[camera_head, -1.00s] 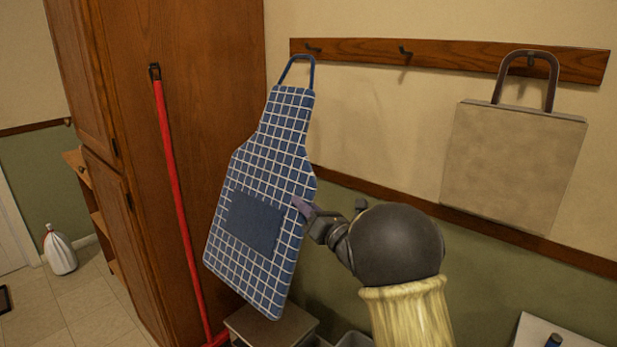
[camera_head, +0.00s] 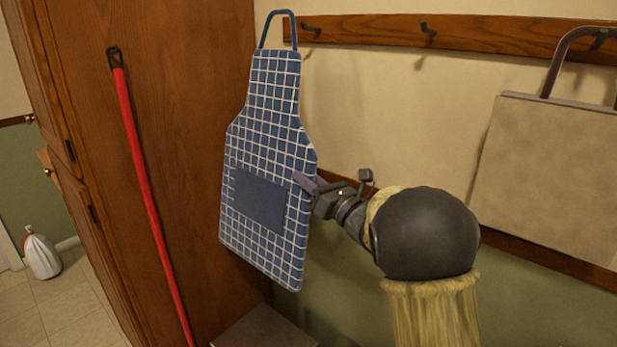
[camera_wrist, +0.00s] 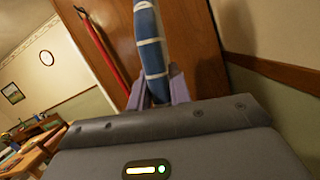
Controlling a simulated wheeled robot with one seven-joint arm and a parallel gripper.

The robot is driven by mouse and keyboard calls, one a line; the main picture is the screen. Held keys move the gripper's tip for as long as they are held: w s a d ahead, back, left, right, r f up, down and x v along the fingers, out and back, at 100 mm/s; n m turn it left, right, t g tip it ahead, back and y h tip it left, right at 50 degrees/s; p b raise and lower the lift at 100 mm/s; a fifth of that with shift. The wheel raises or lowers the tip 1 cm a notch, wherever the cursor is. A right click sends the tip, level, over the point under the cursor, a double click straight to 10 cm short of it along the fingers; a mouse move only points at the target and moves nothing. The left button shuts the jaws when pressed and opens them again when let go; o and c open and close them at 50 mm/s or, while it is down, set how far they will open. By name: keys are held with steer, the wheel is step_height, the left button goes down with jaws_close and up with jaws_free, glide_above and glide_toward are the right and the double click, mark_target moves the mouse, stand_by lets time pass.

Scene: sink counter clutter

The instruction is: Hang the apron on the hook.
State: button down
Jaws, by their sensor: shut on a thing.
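The apron (camera_head: 268,105) is blue with a white check, a plain blue pocket and a blue neck loop at its top. It hangs nearly upright in the air in front of the tall wooden cabinet. My gripper (camera_head: 308,184) is shut on the apron's right edge, beside the pocket. In the wrist view the apron (camera_wrist: 150,45) shows edge-on between the fingers of my gripper (camera_wrist: 158,92). The neck loop is just left of the rail's left hook (camera_head: 311,29); whether they touch cannot be told. A middle hook (camera_head: 428,29) is bare.
A beige bag (camera_head: 550,165) hangs from the right hook. A red-handled pole (camera_head: 140,165) leans against the cabinet (camera_head: 185,120). A low box (camera_head: 265,330) stands below the apron. A white bag (camera_head: 42,256) sits on the floor at left.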

steer(key=shift+s+a+r, duration=0.15)
steer(key=shift+s, duration=0.2)
steer(key=w+d+f+p, duration=0.2)
steer(key=w+d+p, duration=0.3)
steer(key=w, duration=0.3)
steer(key=shift+d+f, duration=0.15)
steer(key=shift+d, duration=0.5)
stand_by(0.9)
steer(key=shift+w+f+b, duration=0.15)
steer(key=shift+w+b, duration=0.1)
steer(key=shift+b, duration=0.4)
stand_by(0.3)
